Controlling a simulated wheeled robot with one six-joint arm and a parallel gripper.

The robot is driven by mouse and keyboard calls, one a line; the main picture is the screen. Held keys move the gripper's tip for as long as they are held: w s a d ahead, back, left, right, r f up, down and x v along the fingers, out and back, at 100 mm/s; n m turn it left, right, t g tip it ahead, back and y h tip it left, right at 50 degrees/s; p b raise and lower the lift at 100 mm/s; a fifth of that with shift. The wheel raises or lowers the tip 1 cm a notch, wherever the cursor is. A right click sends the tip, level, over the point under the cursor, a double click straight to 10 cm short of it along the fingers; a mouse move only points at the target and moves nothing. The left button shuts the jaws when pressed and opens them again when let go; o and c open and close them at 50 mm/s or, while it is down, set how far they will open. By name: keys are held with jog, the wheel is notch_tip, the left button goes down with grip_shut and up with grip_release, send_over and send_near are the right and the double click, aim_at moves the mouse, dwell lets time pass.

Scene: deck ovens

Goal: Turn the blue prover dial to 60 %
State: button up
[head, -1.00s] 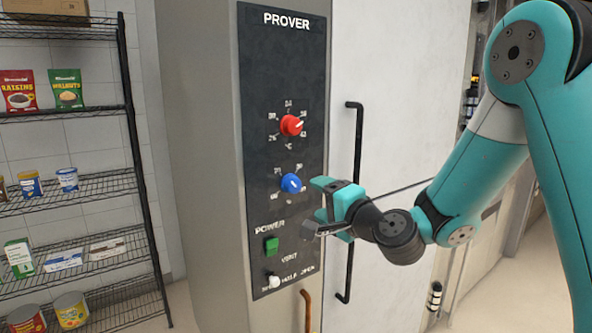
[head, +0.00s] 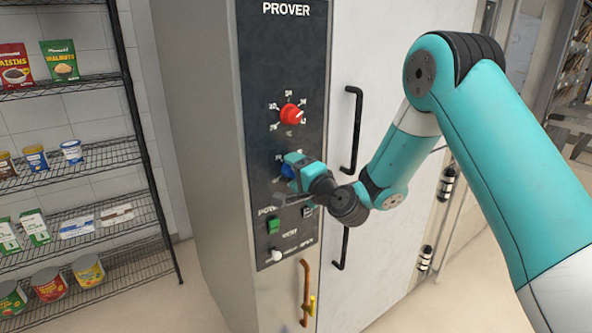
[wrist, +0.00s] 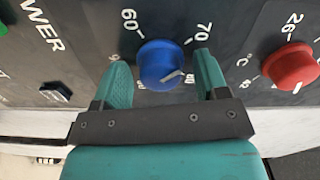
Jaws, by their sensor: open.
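The blue prover dial (wrist: 163,65) is on the dark control panel, between my two fingertips in the wrist view. Its pale pointer line faces lower right in that view, toward a label partly hidden by a finger. The "60" label is at the dial's upper left and "70" at its upper right. My gripper (wrist: 163,75) is open, one finger on each side of the dial, with narrow gaps showing. In the head view my gripper (head: 287,178) covers most of the blue dial (head: 287,171) and its scale.
The red temperature dial (head: 291,114) is above the blue one. A green power switch (head: 273,226) and a white-knobbed selector (head: 277,256) are below. A black door handle (head: 353,130) stands to the right. A wire shelf (head: 75,166) with goods is at left.

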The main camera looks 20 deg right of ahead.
jog(key=shift+s, duration=0.1)
jog(key=c, duration=0.9)
jog(key=shift+r+n+b, duration=0.1)
jog(key=shift+n+b, duration=0.3)
jog(key=shift+b, duration=0.05)
jog(key=n+b, duration=0.3)
jog(key=b, duration=0.1)
jog(key=n+b, duration=0.1)
jog(key=b, duration=0.1)
jog(key=n+b, duration=0.4)
jog(key=b, duration=0.1)
jog(key=shift+f, duration=0.25)
jog(key=n+b, duration=0.2)
jog(key=b, duration=0.1)
jog(key=n+b, duration=0.2)
jog(key=b, duration=0.2)
jog(key=n+b, duration=0.3)
jog(key=shift+r, duration=0.25)
jog(key=shift+r+b, duration=0.1)
jog(key=shift+b, duration=0.25)
